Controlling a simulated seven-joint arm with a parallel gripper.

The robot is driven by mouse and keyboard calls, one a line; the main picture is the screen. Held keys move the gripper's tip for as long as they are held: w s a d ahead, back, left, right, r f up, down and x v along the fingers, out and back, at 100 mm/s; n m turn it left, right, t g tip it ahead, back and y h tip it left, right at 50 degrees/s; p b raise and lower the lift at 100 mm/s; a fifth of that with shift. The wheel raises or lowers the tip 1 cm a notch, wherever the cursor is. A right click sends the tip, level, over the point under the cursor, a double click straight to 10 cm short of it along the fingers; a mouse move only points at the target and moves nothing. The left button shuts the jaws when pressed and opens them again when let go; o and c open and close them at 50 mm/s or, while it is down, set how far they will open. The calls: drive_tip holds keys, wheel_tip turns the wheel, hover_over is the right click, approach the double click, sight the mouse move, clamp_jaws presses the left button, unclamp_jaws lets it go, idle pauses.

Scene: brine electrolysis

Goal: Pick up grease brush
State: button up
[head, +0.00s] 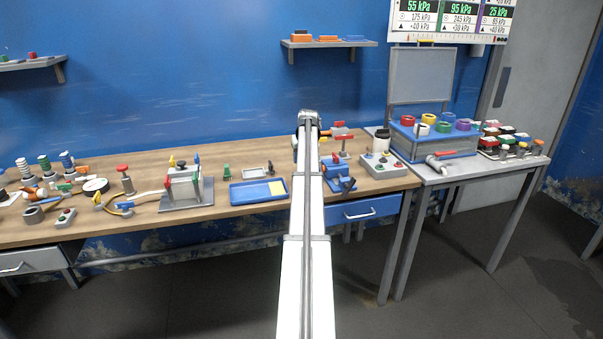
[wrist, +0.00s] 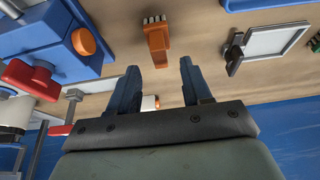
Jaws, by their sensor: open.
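An orange brush (wrist: 157,50) with pale bristles lies on the wooden bench in the wrist view; I take it for the grease brush. Its bristles point toward the top of that picture. My gripper (wrist: 160,68) is open, with its two blue fingers apart and nothing held between them. The lower end of the brush shows in the gap between the fingertips. I cannot tell how high the fingers are above it. In the head view my arm reaches over the bench, and I cannot make out the brush there.
A blue device with an orange knob (wrist: 83,42) and a red handle (wrist: 32,78) stands left of the fingers in the wrist view. A small framed tray (wrist: 277,43) lies to the right. In the head view, a blue tray (head: 238,199) lies left of my arm.

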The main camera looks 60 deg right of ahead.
drive_tip(key=x, duration=0.5)
drive_tip(key=shift+s+a, duration=0.15)
drive_tip(key=shift+a, duration=0.05)
drive_tip(key=shift+c, duration=0.2)
drive_tip(key=c, duration=0.8)
drive_tip(key=shift+c, duration=0.2)
wheel_tip(320, 180, up, 10)
drive_tip(key=shift+r, duration=0.1)
